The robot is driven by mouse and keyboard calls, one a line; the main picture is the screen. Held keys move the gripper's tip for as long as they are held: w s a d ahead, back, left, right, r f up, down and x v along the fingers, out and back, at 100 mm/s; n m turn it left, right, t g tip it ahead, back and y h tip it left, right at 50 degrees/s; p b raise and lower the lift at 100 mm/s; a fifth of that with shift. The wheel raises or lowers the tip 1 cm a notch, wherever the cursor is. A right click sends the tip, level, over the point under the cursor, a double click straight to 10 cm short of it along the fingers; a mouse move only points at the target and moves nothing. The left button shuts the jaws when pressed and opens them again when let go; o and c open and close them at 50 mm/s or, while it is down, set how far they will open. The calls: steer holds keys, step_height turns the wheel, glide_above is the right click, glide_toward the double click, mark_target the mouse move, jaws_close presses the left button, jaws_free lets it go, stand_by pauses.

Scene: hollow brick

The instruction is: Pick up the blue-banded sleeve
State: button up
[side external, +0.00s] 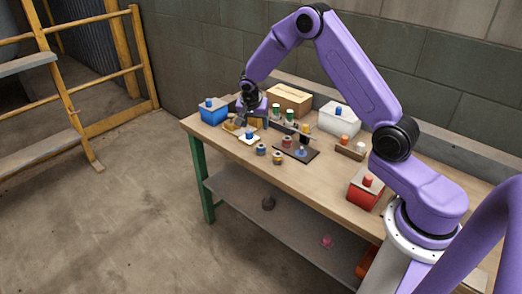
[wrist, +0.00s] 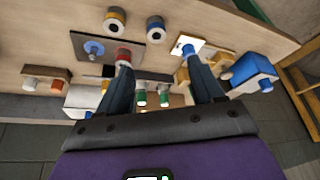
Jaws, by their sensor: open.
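The blue-banded sleeve (side external: 261,149) stands on the wooden bench near its front edge, left of a yellow-banded sleeve (side external: 278,158). In the wrist view the blue-banded sleeve (wrist: 155,28) is near the top, beyond my fingertips. My gripper (side external: 254,121) is open and empty above the bench, behind the sleeve. In the wrist view the fingers of my gripper (wrist: 158,64) are spread apart, with bare bench between the tips. A red-banded sleeve (wrist: 124,56) shows beside the left fingertip, on the edge of a dark plate (wrist: 80,42).
A white card (side external: 249,139) with a blue piece lies left of the sleeve. A blue box (side external: 213,114), cardboard box (side external: 290,98), white box (side external: 339,123) and red box (side external: 364,191) stand around. Green-banded pieces (wrist: 153,98) stand behind.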

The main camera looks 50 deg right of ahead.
glide_toward(261, 147)
steer(key=x, duration=0.2)
steer(key=w+x, duration=0.1)
steer(key=x, duration=0.2)
steer(key=shift+d+r, duration=0.1)
steer(key=shift+d, duration=0.1)
steer(key=x, duration=0.4)
steer(key=shift+s, duration=0.3)
steer(key=shift+x, duration=0.9)
steer(key=c, duration=1.1)
